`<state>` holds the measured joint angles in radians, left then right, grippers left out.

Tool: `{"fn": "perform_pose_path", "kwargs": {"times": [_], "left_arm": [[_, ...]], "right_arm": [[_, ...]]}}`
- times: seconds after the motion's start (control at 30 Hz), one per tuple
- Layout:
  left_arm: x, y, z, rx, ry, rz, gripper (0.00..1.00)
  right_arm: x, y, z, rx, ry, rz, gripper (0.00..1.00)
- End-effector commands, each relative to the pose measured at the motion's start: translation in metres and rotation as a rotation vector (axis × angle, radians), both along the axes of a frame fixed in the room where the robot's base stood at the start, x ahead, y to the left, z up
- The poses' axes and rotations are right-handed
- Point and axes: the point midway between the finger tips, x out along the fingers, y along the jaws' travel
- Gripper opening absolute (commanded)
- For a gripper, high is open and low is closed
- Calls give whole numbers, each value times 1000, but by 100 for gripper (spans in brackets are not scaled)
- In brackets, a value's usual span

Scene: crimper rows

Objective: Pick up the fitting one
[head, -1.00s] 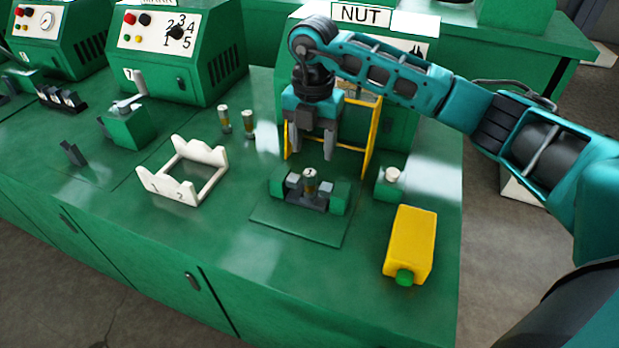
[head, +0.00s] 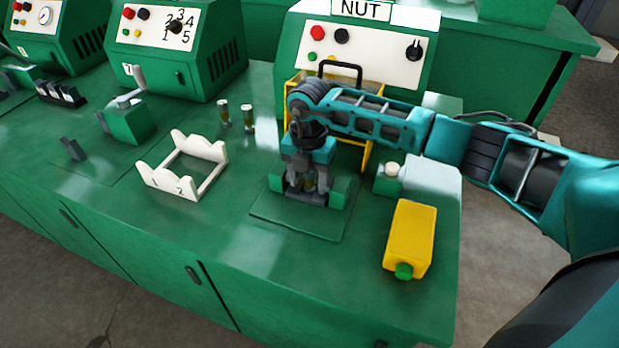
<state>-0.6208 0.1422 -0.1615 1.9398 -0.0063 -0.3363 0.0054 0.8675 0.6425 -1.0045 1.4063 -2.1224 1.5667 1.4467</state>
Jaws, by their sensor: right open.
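A small brass-and-grey fitting (head: 309,184) stands upright in the dark clamp of a green fixture (head: 337,193) in front of the NUT machine. My right gripper (head: 307,187) points straight down over this fixture, its open fingers on either side of the fitting. The fingers and the hand hide most of the fitting, and I cannot tell whether they touch it. Two similar fittings, a left one (head: 224,113) and a right one (head: 247,117), stand on the bench behind the white rack. My left gripper is not in view.
The empty white rack (head: 158,181), marked 1 and 2, is left of the fixture. A yellow box with a green button (head: 412,235) and a green block with a white knob (head: 386,183) are to the right. The NUT machine (head: 362,55) with its yellow-framed guard stands behind.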

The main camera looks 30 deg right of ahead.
Motion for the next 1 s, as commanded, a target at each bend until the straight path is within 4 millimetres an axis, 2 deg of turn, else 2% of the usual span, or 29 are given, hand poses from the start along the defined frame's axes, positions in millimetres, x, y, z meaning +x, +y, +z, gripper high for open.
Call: {"fn": "perform_pose_path", "kwargs": {"times": [0.07,0.67,1.0], "left_arm": [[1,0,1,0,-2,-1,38],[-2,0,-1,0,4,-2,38],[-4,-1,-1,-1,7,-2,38]], "right_arm": [[0,0,0,0,0,0,57],[0,0,1,-1,-1,0,0],[1,0,4,0,-1,-1,0]]}}
